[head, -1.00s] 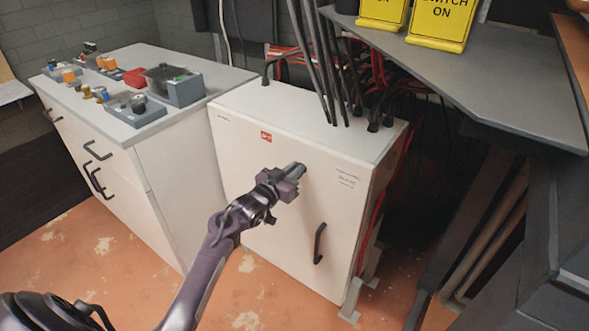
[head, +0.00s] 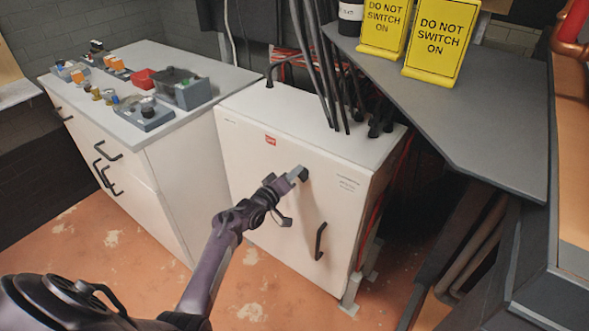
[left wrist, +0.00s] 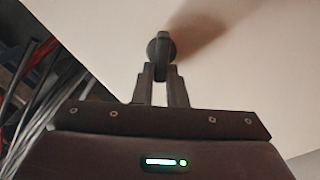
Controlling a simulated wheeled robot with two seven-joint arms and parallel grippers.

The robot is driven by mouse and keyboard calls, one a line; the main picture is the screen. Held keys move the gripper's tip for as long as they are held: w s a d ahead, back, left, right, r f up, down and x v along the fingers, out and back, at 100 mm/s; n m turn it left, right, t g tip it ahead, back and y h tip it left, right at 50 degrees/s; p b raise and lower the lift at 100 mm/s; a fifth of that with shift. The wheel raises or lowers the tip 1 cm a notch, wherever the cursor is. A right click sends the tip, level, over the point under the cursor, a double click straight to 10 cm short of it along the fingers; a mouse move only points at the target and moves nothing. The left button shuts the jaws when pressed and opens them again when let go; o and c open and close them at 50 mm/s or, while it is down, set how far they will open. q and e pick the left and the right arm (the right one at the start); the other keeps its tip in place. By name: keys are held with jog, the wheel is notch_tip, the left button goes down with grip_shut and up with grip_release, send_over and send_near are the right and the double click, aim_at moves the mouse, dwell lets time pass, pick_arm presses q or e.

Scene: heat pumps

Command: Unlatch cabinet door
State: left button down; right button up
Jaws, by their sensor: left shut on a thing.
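The white cabinet (head: 262,165) stands in the middle of the head view, its door facing me and closed. A small dark latch knob (head: 303,173) sits on the upper part of the door; in the left wrist view the latch knob (left wrist: 161,45) is round with a protruding grip. My left gripper (head: 295,178) is at the latch, its fingers (left wrist: 160,85) shut on the grip. A black door handle (head: 320,241) is lower on the same door, apart from the gripper. My right gripper is not in view.
A white drawer unit (head: 170,165) with parts on top stands to the left. A grey table (head: 480,110) with yellow "do not switch on" signs (head: 440,40) overhangs at right. Black cables (head: 325,70) rise from the cabinet top. Floor in front is clear.

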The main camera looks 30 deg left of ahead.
pick_arm(q)
jog(key=shift+a+f+n+p, duration=0.15)
jog(key=shift+n+p, duration=0.25)
jog(key=shift+n, duration=0.85)
jog(key=shift+f+n+p, duration=0.2)
jog(key=shift+n+p, duration=0.15)
jog(key=shift+n, duration=0.85)
jog(key=shift+a+f+n+p, duration=0.15)
jog(key=shift+n+p, duration=0.25)
jog(key=shift+n, duration=0.85)
jog(key=shift+d+f, duration=0.1)
jog(key=c, duration=1.5)
grip_release()
jog(key=shift+o, duration=0.2)
jog(key=s+a+p, duration=0.1)
jog(key=s, duration=0.6)
jog(key=shift+s, duration=0.35)
